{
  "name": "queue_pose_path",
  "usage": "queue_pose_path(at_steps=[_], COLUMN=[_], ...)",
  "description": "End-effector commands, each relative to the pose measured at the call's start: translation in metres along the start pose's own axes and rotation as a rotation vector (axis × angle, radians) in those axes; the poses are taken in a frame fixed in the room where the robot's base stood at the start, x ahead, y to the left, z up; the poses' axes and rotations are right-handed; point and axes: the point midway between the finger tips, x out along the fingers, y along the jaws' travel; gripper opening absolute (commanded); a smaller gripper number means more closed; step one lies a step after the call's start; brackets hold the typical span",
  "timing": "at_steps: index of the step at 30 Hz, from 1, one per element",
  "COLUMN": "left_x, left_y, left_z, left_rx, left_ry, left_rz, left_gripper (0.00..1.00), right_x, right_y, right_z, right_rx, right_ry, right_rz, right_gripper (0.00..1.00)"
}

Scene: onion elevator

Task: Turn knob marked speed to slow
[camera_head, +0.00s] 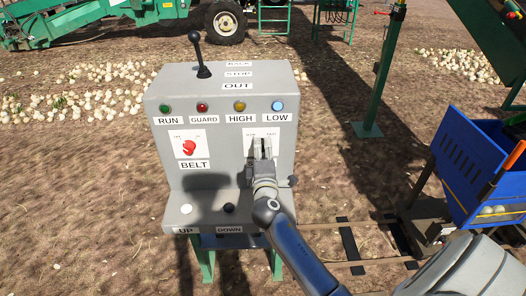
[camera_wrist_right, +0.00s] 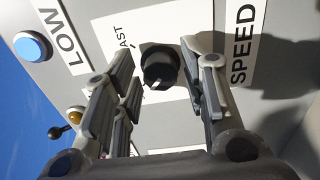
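The speed knob (camera_wrist_right: 158,68) is a round black knob on a white plate (camera_wrist_right: 180,50), beside the SPEED label (camera_wrist_right: 242,45), in the right wrist view. A small white mark shows at its lower edge in that view. The FAST lettering is at the plate's upper left; the SLOW word is not readable there. My right gripper (camera_wrist_right: 168,75) is open, with one finger on each side of the knob and gaps showing between. In the head view my right gripper (camera_head: 262,148) covers the knob on the grey console (camera_head: 222,172). My left gripper is in neither view.
The console has a black lever (camera_head: 200,60) on top, a row of coloured lights and a red BELT knob (camera_head: 188,147) left of my gripper. White and black UP and DOWN buttons (camera_head: 228,208) sit on the lower ledge. A blue bin (camera_head: 470,165) stands at the right.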

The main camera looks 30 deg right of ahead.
Motion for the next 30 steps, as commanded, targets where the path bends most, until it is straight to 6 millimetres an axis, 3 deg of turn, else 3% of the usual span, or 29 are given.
queue_pose_path(at_steps=[10, 14, 24, 30], left_x=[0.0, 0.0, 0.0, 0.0], left_y=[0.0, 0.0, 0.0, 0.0], left_z=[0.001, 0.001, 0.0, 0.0], left_rx=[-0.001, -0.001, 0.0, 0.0], left_ry=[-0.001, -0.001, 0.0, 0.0], left_rz=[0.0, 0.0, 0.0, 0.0], left_gripper=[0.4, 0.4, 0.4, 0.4], right_x=[-0.001, -0.011, -0.08, -0.11], right_y=[0.0, -0.002, -0.002, -0.001], right_z=[0.0, 0.0, 0.0, 0.0], right_rx=[0.002, 0.001, 0.002, 0.002], right_ry=[-0.001, 0.0, 0.0, 0.0], right_rz=[-0.001, -0.003, -0.004, -0.003], right_gripper=[0.49, 0.49, 0.49, 0.49])
